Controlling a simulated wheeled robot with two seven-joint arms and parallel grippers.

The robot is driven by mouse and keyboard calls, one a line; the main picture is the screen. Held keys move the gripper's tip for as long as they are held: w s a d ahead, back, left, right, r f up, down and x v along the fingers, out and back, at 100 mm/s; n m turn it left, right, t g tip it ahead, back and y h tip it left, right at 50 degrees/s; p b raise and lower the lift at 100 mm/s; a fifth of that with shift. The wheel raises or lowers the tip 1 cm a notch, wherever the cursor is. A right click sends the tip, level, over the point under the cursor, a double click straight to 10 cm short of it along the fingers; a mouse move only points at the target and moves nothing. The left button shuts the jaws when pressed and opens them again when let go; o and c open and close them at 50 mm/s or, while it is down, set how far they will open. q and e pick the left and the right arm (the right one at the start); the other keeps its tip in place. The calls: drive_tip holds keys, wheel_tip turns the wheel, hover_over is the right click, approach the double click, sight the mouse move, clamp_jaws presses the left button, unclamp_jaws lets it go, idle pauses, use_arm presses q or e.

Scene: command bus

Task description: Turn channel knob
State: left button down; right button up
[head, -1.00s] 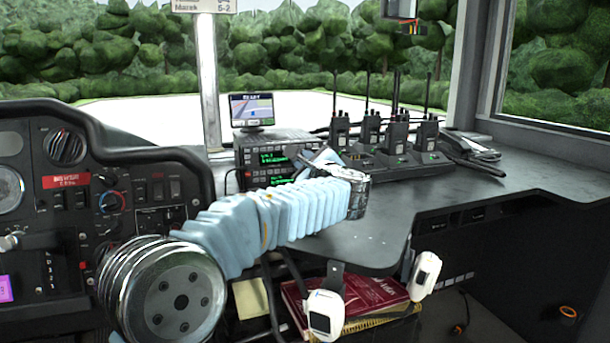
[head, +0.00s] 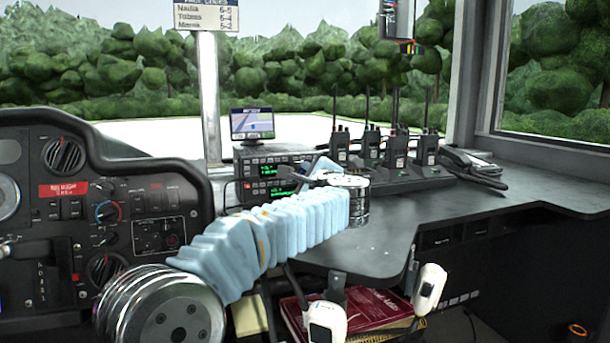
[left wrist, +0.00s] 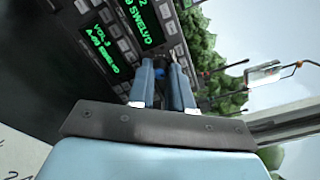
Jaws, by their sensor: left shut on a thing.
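Two stacked black radio units with green displays stand on the desk, the upper unit (head: 253,168) over the lower unit (head: 232,193). In the left wrist view the green text displays (left wrist: 104,42) of the radios appear tilted. My left gripper (left wrist: 161,68) reaches the radio front there, its two blue fingers closed on a small dark knob (left wrist: 160,66). The knob is mostly hidden between the fingertips, so its pointer cannot be read. In the head view my left gripper (head: 298,178) is at the radio's right part, and my arm hides the knob.
A small screen (head: 252,122) stands on top of the radios. Several handheld radios (head: 368,148) sit in chargers to the right, with a desk phone (head: 470,162) beyond. The dashboard (head: 140,200) is at left. The right desk top (head: 530,190) is clear.

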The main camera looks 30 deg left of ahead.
use_arm(q)
drive_tip(key=c, duration=1.3)
unclamp_jaws()
drive_tip(key=v, duration=1.4)
drive_tip(key=shift+a+b, duration=0.1)
drive_tip(key=shift+b, duration=0.25)
drive_tip(key=shift+f, duration=0.1)
